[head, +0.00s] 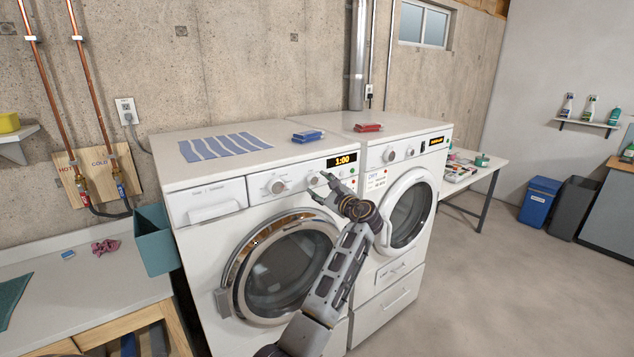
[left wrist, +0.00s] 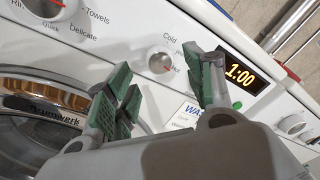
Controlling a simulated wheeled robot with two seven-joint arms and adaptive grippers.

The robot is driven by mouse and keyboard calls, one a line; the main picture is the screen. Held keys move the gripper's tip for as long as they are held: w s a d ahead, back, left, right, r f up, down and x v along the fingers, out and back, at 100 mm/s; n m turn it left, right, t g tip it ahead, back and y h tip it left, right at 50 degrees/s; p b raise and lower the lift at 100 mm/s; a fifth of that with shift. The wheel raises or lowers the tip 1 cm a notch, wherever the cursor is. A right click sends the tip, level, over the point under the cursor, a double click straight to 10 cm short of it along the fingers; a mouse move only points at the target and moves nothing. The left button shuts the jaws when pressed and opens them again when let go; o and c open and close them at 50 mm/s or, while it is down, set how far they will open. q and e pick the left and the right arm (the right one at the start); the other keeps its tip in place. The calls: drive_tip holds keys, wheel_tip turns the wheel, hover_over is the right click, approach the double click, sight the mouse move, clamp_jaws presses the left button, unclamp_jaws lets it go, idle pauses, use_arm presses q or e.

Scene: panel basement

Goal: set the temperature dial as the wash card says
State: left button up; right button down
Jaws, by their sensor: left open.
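The temperature dial (left wrist: 160,62) is a round pale knob on the washer's (head: 205,260) panel. A "Cold" label shows above it in the left wrist view; other labels beside it are partly hidden. I cannot read its pointer clearly. The dial also shows in the head view (head: 313,180). My left gripper (head: 318,184) is open at the panel, and in the left wrist view its green-padded fingertips (left wrist: 168,74) lie either side of the dial's lower edge; contact is unclear. A white card headed "WAS…" (left wrist: 184,116) is mostly hidden behind a finger. My right gripper is out of view.
The washer's display (head: 341,160) reads 1:00. A programme dial (head: 277,186) sits left of the temperature dial. The dryer (head: 390,270) stands close on the right. Blue (head: 307,136) and red (head: 368,127) items lie on top. A teal bin (head: 155,240) is at the left.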

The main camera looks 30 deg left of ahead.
sight(314, 181)
use_arm(q)
drive_tip(key=shift+p+x, duration=0.3)
drive_tip(key=shift+x, duration=1.4)
drive_tip(key=c, duration=1)
